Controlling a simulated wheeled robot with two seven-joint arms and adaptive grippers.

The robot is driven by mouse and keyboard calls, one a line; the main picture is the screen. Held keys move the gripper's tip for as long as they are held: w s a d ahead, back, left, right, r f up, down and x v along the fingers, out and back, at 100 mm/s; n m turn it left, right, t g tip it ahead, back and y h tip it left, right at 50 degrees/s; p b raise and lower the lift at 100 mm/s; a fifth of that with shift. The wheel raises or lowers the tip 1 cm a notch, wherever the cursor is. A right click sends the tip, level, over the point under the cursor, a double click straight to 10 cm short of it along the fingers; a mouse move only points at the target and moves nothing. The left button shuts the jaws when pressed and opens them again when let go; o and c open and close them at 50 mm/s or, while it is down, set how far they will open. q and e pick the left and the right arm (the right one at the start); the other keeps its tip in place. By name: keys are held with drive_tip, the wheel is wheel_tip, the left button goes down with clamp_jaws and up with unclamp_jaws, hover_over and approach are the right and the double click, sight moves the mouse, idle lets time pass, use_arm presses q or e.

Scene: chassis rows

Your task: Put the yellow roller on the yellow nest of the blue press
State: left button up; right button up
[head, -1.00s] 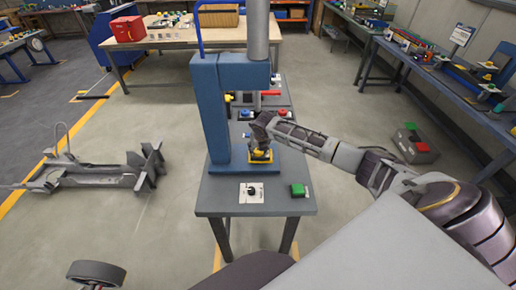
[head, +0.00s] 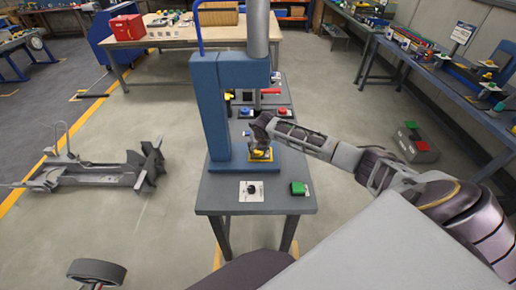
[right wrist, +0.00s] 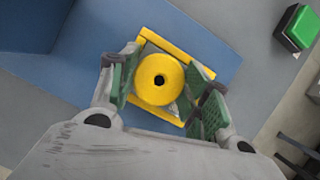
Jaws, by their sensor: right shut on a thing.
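The yellow roller (right wrist: 160,79) sits between the green pads of my right gripper (right wrist: 163,95) in the right wrist view. The gripper is shut on it. The roller is over the square yellow nest (right wrist: 203,64) on the base of the blue press (head: 210,115). I cannot tell whether the roller touches the nest floor. In the head view the right gripper (head: 260,140) points down at the nest (head: 261,156) under the press head, and mostly hides the roller. My left gripper is not in view.
A green block (head: 299,188) and a white plate with a black knob (head: 251,190) are at the front of the press table (head: 215,200). Blue and red buttons (head: 246,112) stand behind the arm. The press column stands left of the gripper.

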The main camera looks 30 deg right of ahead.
drive_tip(key=shift+f, duration=0.25)
drive_tip(key=o, duration=1.2)
drive_tip(key=shift+o, duration=0.2)
drive_tip(key=shift+r, duration=0.1)
drive_tip(key=shift+v, duration=1.15)
drive_tip(key=shift+s+r, duration=0.25)
drive_tip(key=shift+s, duration=0.05)
drive_tip(key=shift+s+a, duration=0.6)
drive_tip(key=shift+s, duration=1.25)
drive_tip(key=shift+s+a, duration=0.55)
drive_tip(key=shift+s, duration=1.35)
drive_tip(key=shift+s+a, duration=0.6)
drive_tip(key=shift+s, duration=1.25)
